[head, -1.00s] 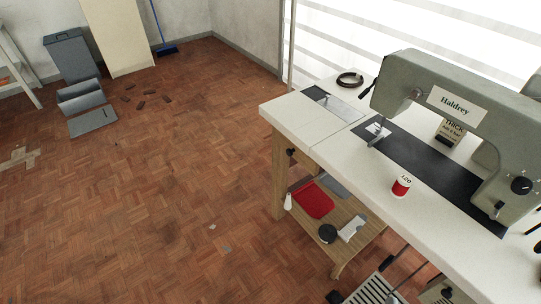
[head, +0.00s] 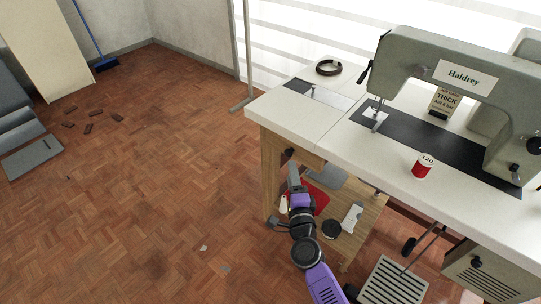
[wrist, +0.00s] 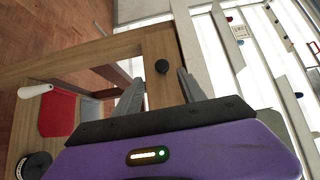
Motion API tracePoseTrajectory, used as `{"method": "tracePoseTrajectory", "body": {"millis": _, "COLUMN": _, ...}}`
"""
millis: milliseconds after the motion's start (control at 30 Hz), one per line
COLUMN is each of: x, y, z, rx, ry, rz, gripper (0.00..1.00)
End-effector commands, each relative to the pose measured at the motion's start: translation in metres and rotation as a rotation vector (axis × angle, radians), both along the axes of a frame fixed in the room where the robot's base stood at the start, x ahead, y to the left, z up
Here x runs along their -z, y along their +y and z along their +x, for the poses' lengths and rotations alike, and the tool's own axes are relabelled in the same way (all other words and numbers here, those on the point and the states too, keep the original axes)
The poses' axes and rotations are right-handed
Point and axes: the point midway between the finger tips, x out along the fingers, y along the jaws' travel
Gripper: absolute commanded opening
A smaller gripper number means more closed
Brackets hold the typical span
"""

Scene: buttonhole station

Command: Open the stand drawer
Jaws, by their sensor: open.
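The stand drawer shows as a wooden front (head: 308,158) under the white tabletop's left end, with a small dark round knob (head: 288,152). The front looks flush with the stand. In the wrist view the drawer front (wrist: 158,42) runs upright in the picture, and the knob (wrist: 162,66) stands out from it. My gripper (head: 293,168) is just below and in front of the knob in the head view. In the wrist view my gripper (wrist: 160,79) has its fingers apart and empty, one to each side of the knob's line, with the knob just beyond the tips.
A shelf below holds a red tray (wrist: 57,113), a white bottle (wrist: 35,91) and a dark round tin (wrist: 35,165). The floor (head: 130,200) to the left is mostly clear.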

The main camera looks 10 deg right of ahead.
Motion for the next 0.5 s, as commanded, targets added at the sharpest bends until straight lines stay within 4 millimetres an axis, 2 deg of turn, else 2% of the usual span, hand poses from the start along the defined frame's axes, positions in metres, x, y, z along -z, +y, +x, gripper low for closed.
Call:
{"method": "tracePoseTrajectory", "body": {"millis": 167, "x": -0.002, "y": -0.003, "z": 0.015, "rx": 0.004, "ry": -0.009, "rz": 0.019, "gripper": 0.48}}
{"method": "tracePoseTrajectory", "body": {"millis": 500, "x": -0.001, "y": -0.011, "z": 0.064, "rx": 0.003, "ry": -0.009, "rz": 0.016, "gripper": 0.48}}
